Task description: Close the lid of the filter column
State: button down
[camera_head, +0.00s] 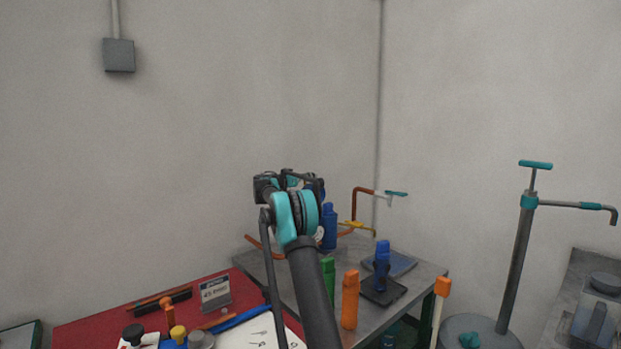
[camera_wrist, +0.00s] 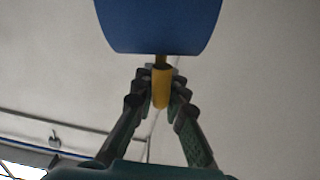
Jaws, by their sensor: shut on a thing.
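In the wrist view my gripper (camera_wrist: 161,78) is shut on a short yellow handle (camera_wrist: 162,93). The handle joins a large blue part (camera_wrist: 158,25), which is cut off by the top edge of the picture. I cannot tell whether this blue part is the lid or the body of the filter column. In the head view a blue column (camera_head: 329,228) stands on the grey table just right of my wrist. My arm hides the gripper's fingertips and most of what lies behind it there.
The grey table (camera_head: 430,272) also bears a green bottle (camera_head: 328,272), an orange bottle (camera_head: 350,300) and a small blue bottle (camera_head: 382,262). A red table (camera_head: 90,328) with small items lies at the left. A hand pump (camera_head: 517,250) stands at the right.

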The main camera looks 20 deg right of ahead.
jog(key=shift+s, duration=0.1)
jog(key=shift+s+d+r+m, duration=0.25)
jog(key=shift+s+m, duration=0.35)
jog(key=shift+s, duration=0.05)
jog(key=s+d+m, duration=0.1)
jog(key=s+m, duration=0.2)
jog(key=s+d+m, duration=0.1)
jog(key=s+m, duration=0.1)
jog(key=s, duration=0.1)
jog(key=s+d+f+m, duration=0.1)
jog(key=s+m, duration=0.2)
jog(key=s, duration=0.1)
jog(key=shift+s+d+f+m, duration=0.1)
jog(key=shift+d+m, duration=0.2)
jog(key=shift+d, duration=0.05)
jog(key=s+d+f, duration=0.2)
jog(key=s+f, duration=0.4)
jog(key=f, duration=0.2)
jog(key=shift+s+d+f, duration=0.15)
jog(key=shift+s+f, duration=0.15)
